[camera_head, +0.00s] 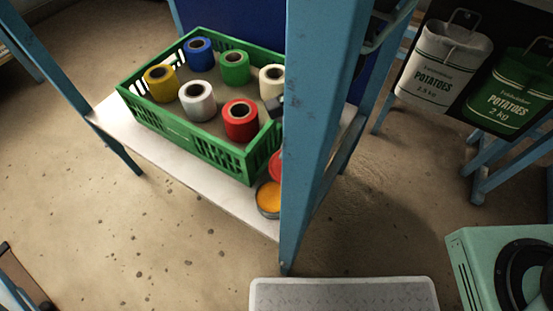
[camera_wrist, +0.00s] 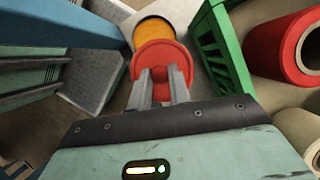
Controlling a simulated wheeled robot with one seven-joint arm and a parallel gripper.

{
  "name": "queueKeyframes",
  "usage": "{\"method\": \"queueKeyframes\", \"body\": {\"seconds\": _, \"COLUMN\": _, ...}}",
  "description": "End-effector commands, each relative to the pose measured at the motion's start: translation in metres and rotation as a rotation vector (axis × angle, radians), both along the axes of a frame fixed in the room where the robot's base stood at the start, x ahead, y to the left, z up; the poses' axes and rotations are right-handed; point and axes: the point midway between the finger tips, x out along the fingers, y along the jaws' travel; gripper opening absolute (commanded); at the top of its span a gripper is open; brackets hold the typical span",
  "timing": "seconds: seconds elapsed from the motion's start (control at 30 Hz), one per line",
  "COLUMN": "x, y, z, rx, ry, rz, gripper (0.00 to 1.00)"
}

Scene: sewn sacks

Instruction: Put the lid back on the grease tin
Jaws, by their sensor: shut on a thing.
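The grease tin (camera_head: 268,199) is a round, open tin with orange grease, standing on the white shelf beside the green crate. It also shows at the top of the wrist view (camera_wrist: 152,36). My gripper (camera_wrist: 162,80) is shut on the red lid (camera_wrist: 160,57), a round disc. In the wrist view the lid overlaps the near part of the tin's opening, leaving the far part uncovered. In the head view only a sliver of the lid (camera_head: 275,164) shows beside the blue post. The post hides most of my gripper there. I cannot tell whether lid and tin touch.
The green crate (camera_head: 190,138) holds several coloured rolls and stands close beside the tin. The blue post (camera_head: 318,120) rises close to the tin on its other side. A white shelf (camera_head: 150,142) lies under the crate. A pale step (camera_head: 343,294) is at the bottom.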

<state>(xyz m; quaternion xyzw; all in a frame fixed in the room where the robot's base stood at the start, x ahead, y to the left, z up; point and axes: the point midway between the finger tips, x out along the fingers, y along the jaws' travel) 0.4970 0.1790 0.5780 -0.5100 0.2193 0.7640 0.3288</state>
Motion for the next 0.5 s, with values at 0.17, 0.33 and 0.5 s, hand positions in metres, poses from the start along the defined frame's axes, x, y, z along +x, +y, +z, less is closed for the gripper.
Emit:
{"method": "queueKeyframes", "body": {"seconds": 0.17, "x": -0.036, "y": 0.027, "z": 0.010, "rx": -0.001, "ry": 0.000, "rz": -0.140, "gripper": 0.00}}
{"method": "queueKeyframes", "body": {"seconds": 0.33, "x": -0.044, "y": 0.033, "z": 0.008, "rx": -0.001, "ry": -0.001, "rz": -0.183, "gripper": 0.00}}
{"method": "queueKeyframes", "body": {"seconds": 0.5, "x": -0.043, "y": 0.032, "z": 0.000, "rx": -0.001, "ry": -0.001, "rz": -0.182, "gripper": 0.00}}
